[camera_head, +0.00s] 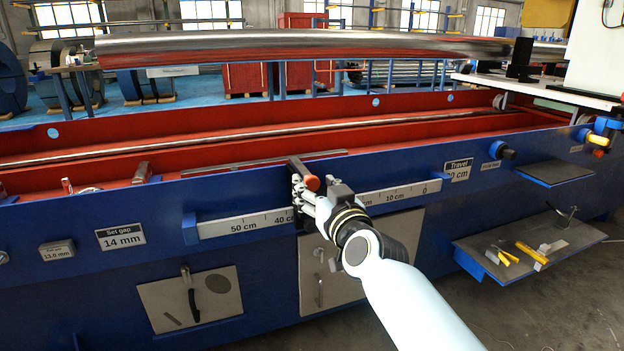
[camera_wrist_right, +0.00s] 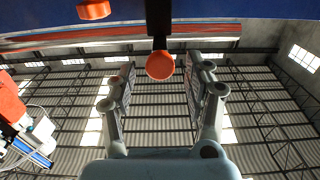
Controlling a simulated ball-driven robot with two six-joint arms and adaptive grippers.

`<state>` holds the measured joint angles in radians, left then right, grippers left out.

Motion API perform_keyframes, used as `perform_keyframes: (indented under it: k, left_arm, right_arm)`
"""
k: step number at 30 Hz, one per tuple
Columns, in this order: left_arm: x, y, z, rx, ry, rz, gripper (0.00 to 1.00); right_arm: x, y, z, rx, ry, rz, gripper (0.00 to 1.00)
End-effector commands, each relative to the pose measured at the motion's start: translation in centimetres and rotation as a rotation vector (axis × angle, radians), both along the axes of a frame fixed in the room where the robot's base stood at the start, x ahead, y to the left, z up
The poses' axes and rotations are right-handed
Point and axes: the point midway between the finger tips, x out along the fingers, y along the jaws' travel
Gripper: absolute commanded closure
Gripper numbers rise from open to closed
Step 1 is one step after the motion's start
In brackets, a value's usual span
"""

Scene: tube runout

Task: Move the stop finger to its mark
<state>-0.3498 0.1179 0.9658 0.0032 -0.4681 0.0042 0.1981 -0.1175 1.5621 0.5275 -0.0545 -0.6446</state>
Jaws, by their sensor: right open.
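The stop finger is a dark upright piece with an orange-red round knob (camera_head: 309,183), standing at the front wall's scale rail (camera_head: 246,226). The scale reads from 50 cm at left to 0 at right; the finger stands right of the 40 cm figure. My right gripper (camera_head: 305,198) is at the finger, and its arm hides part of the scale. In the right wrist view the knob (camera_wrist_right: 160,65) lies between the two spread fingers (camera_wrist_right: 161,72), with gaps on both sides. A Travel sign (camera_head: 457,169) sits right of the scale; its first digit is unclear.
A long shiny tube (camera_head: 300,42) lies across the top, above the red trough (camera_head: 400,130). A Set gap 14 mm sign (camera_head: 121,236) is on the blue front wall. Shelves at right hold hand tools (camera_head: 530,253). A second orange piece (camera_wrist_right: 93,9) shows in the wrist view.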

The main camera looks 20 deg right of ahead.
Motion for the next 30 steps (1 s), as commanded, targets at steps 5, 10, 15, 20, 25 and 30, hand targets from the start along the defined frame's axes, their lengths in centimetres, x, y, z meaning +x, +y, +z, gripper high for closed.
perform_keyframes:
  k: [5,10,15,20,25,30]
  left_arm:
    - [0.0,0.0,0.0,0.000,0.000,0.000,0.48]
    - [0.0,0.0,0.0,0.000,0.000,0.000,0.48]
    - [0.0,0.0,0.0,0.000,0.000,0.000,0.48]
    - [0.0,0.0,0.0,0.000,0.001,0.000,0.48]
    - [0.0,0.0,0.0,0.000,0.001,0.000,0.48]
    - [0.0,0.0,0.0,0.000,0.001,0.000,0.48]
  right_arm:
    - [2.1,0.1,-0.1,0.001,0.000,0.001,0.48]
    - [2.7,0.1,-0.1,0.001,0.001,0.000,0.48]
    - [2.7,0.1,-0.1,0.001,0.001,0.000,0.48]
    - [2.7,0.1,-0.1,0.000,0.001,0.000,0.66]
    - [2.6,0.1,-0.1,0.000,0.001,0.000,0.88]
    - [2.6,0.1,-0.1,0.001,0.002,0.000,1.00]
